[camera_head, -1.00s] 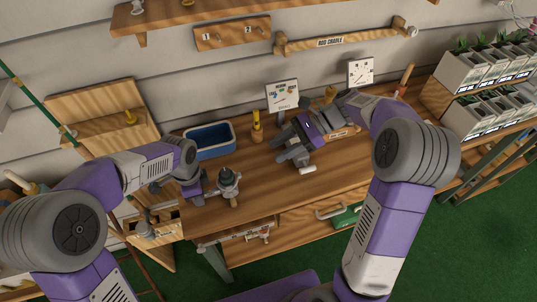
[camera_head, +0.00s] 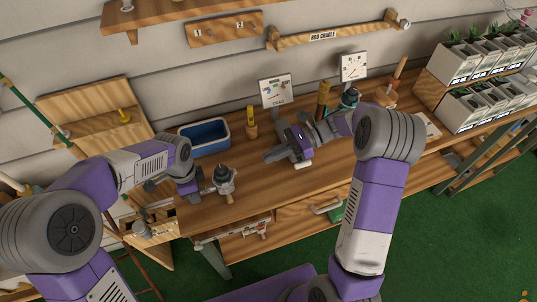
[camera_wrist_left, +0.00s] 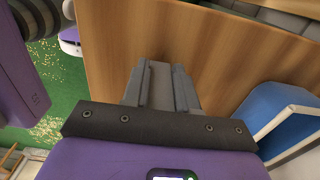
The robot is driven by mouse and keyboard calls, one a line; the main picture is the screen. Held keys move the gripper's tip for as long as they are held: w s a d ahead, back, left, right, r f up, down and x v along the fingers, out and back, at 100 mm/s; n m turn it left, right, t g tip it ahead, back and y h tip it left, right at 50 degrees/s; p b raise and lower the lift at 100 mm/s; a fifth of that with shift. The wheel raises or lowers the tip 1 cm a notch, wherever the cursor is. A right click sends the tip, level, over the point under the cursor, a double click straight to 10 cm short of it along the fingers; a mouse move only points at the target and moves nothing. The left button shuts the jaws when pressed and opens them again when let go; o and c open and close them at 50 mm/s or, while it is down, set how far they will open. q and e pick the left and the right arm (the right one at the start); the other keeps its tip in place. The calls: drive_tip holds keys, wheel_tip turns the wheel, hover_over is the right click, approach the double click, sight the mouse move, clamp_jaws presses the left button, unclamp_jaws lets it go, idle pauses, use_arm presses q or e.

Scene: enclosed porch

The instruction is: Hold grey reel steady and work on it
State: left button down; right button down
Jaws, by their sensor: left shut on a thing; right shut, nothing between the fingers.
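The grey reel (camera_head: 225,182) stands upright at the front left of the wooden bench, with a dark knob on top. My left gripper (camera_head: 207,187) is at its left side, shut on it. In the left wrist view the left fingers (camera_wrist_left: 160,85) are close together over the wood, and the reel cannot be made out clearly there. My right gripper (camera_head: 273,155) is shut and empty above the middle of the bench, right of the reel and apart from it.
A blue bin (camera_head: 204,150) sits behind the reel. Planters (camera_head: 470,66) fill the right. The bench between reel and right gripper is clear.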

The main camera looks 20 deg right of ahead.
sight(235, 170)
drive_tip(key=x, duration=0.8)
drive_tip(key=shift+a+r+h, duration=0.55)
drive_tip(key=shift+r+h, duration=0.25)
drive_tip(key=shift+r, duration=0.05)
drive_tip(key=shift+a+r, duration=0.15)
drive_tip(key=shift+r, duration=0.1)
drive_tip(key=shift+r, duration=0.15)
